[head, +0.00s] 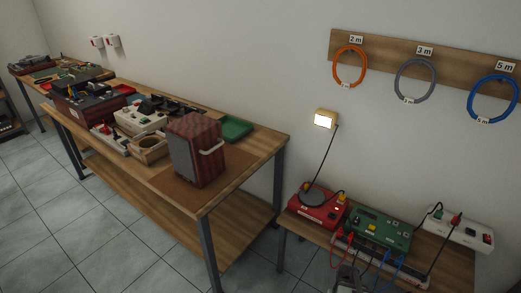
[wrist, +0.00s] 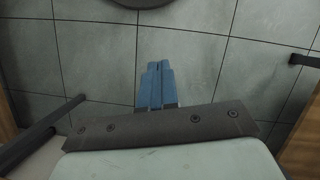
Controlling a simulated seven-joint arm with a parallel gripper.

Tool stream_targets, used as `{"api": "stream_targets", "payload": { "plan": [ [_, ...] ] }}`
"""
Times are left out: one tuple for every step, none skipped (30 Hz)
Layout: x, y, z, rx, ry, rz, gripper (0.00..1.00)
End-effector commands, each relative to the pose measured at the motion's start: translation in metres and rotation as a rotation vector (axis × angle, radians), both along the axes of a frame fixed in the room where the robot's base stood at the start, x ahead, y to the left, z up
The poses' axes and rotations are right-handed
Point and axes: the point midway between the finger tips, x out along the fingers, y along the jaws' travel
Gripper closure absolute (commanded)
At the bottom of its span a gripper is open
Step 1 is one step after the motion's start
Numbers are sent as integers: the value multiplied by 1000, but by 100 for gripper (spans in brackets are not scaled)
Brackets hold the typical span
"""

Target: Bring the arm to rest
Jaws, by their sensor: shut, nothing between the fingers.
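My gripper (wrist: 157,85) shows in the wrist view as two blue fingers side by side, closed together with nothing between them. They point over the grey tiled floor (wrist: 205,60) and touch nothing that I can see. In the head view I cannot clearly make out the gripper.
The long wooden workbench (head: 255,143) at left carries a dark red box with a handle (head: 194,150), a green tray (head: 236,129) and other gear. A lower bench (head: 450,272) holds a red unit (head: 318,208), a green unit (head: 378,230) and cables. Cable coils (head: 350,66) hang on the wall.

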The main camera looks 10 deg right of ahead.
Motion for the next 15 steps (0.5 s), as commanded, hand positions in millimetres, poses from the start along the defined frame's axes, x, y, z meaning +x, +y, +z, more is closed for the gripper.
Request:
{"api": "stream_targets", "payload": {
  "plan": [
    [-13, 21, -4, 13, 24, 36, 100],
    [-19, 31, -6, 19, 37, 54, 100],
    [-27, 44, -10, 26, 52, 78, 100],
    [-32, 53, -12, 32, 65, 97, 100],
    [-38, 61, -15, 36, 76, 115, 100],
    [-46, 72, -18, 43, 93, 139, 100],
    [-51, 80, -20, 47, 105, 157, 100],
    [-57, 87, -23, 51, 116, 175, 100],
    [-64, 97, -26, 56, 131, 199, 100],
    [-70, 104, -28, 60, 143, 218, 100],
    [-75, 110, -31, 63, 154, 236, 100],
    [-82, 118, -33, 67, 168, 260, 100],
    [-88, 124, -36, 69, 179, 278, 100],
    [-93, 130, -38, 71, 190, 296, 100],
    [-99, 137, -40, 73, 203, 320, 100]
  ]
}}
